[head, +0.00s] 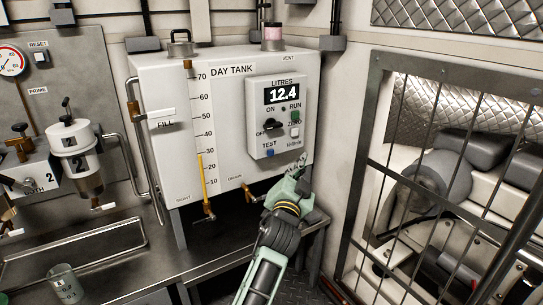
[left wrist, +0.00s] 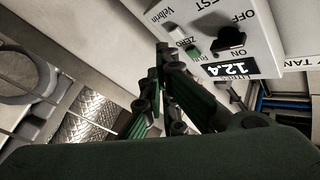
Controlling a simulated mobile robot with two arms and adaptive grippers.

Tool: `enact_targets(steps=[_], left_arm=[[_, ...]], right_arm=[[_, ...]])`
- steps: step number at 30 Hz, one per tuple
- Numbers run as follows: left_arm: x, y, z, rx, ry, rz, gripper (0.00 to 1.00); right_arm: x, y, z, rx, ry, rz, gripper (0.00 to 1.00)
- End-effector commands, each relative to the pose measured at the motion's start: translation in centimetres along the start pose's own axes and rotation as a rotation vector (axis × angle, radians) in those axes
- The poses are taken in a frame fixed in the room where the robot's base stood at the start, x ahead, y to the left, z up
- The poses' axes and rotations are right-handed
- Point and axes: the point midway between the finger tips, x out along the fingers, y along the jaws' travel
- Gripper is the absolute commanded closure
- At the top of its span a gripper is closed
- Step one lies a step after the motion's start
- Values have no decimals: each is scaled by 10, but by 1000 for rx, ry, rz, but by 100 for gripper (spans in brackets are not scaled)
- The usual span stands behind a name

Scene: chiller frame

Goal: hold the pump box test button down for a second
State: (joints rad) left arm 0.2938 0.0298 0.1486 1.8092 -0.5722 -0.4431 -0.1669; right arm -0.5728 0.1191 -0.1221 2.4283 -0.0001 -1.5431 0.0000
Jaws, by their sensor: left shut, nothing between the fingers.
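The pump box (head: 277,117) is a pale grey box on the front of the day tank, with a display reading 12.4. Its blue test button (head: 270,153) sits at the lower left of its face, beside the TEST label, and is uncovered in the head view. My left gripper (head: 297,174) is just below the box's lower right corner, apart from the button. In the left wrist view, the box (left wrist: 262,50) appears upside down, and the shut, empty fingers (left wrist: 163,52) point toward its lower part. The test button cannot be made out there. My right gripper is out of view.
A black ON/OFF switch (head: 273,124), a green RUN light (head: 295,116) and a white ZERO button (head: 294,132) share the box's face. The day tank (head: 160,90) stands behind. A barred guard (head: 400,190) is at right, and a glass beaker (head: 64,284) is at lower left.

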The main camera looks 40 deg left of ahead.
Motion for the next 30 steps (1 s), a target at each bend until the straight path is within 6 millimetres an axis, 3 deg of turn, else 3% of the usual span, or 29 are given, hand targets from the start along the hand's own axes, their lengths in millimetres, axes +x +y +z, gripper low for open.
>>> enact_targets(steps=[7, 21, 30], left_arm=[[9, -6, 8, 3, 0, 1, 100], [52, -37, 38, 2, 0, 2, 100], [61, -44, 45, -1, 0, 2, 100]], right_arm=[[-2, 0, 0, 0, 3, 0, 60], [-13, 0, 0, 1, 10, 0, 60], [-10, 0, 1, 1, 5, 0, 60]])
